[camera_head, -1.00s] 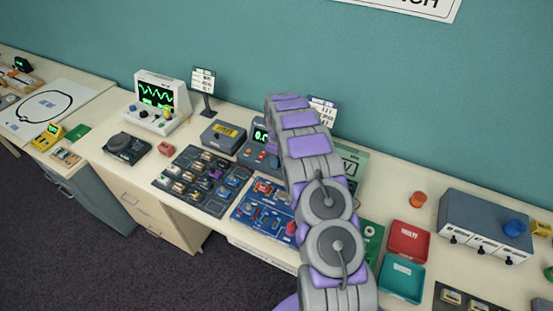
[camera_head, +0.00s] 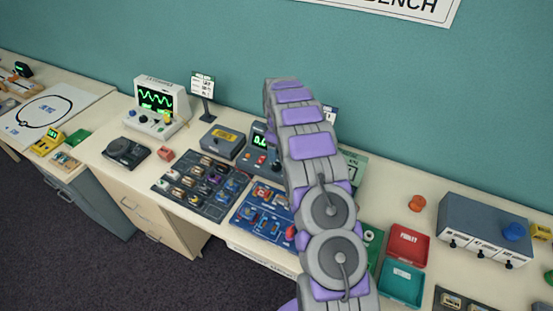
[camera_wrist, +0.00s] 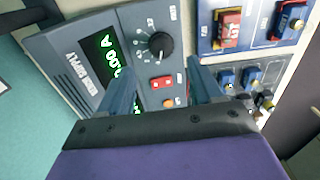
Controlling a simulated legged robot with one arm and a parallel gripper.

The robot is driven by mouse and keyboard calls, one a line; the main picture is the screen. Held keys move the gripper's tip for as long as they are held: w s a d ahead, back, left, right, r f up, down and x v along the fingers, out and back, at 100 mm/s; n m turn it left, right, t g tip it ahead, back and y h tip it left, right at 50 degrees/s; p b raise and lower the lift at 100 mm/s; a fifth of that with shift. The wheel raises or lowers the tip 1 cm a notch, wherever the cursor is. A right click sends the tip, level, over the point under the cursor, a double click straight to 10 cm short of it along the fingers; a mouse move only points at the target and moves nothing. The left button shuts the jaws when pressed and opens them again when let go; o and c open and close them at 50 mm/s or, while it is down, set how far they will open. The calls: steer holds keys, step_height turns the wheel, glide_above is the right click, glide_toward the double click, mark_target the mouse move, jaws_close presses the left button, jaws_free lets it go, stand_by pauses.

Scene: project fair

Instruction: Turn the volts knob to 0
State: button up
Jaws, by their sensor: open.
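The grey bench power supply (camera_wrist: 90,60) fills the left half of the wrist view, with a green lit display (camera_wrist: 105,50) ending in "A". A black round knob (camera_wrist: 160,45) with a dial scale sits beside the display; its small label is too blurred to read. In the head view the supply (camera_head: 262,150) stands on the bench, partly hidden by my arm. My gripper (camera_wrist: 162,70) is open and empty. Its fingers lie to either side below the knob in the wrist picture, apart from it. The left finger hides part of the display. My gripper is hidden in the head view.
A red switch (camera_wrist: 162,82) and an orange button (camera_wrist: 168,103) lie near the knob. A blue circuit board (camera_head: 262,212) adjoins the supply. A grey box (camera_head: 222,142) and a component tray (camera_head: 200,185) stand left; red (camera_head: 407,245) and teal bins (camera_head: 402,282) stand right.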

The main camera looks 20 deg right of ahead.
step_height(320, 180, up, 10)
steer(key=shift+f, duration=0.2)
steer(key=shift+w, duration=0.1)
stand_by(0.4)
steer(key=s+a+r+m+b, duration=0.2)
steer(key=s+a+r, duration=0.35)
steer(key=s, duration=0.45)
steer(key=s+a+r+m+b, duration=0.2)
steer(key=s+a+r, duration=0.4)
steer(key=s, duration=0.5)
steer(key=s+a+f+m+b, duration=0.1)
steer(key=s+a+f, duration=0.1)
steer(key=s, duration=0.7)
steer(key=s+a+f+m+g+b, duration=0.1)
steer(key=s+a+f, duration=0.1)
steer(key=s, duration=0.8)
steer(key=s+a+f+m+b, duration=0.1)
steer(key=s+a, duration=0.3)
steer(key=s, duration=0.6)
steer(key=shift+f+m+g, duration=0.4)
steer(key=shift+f, duration=0.35)
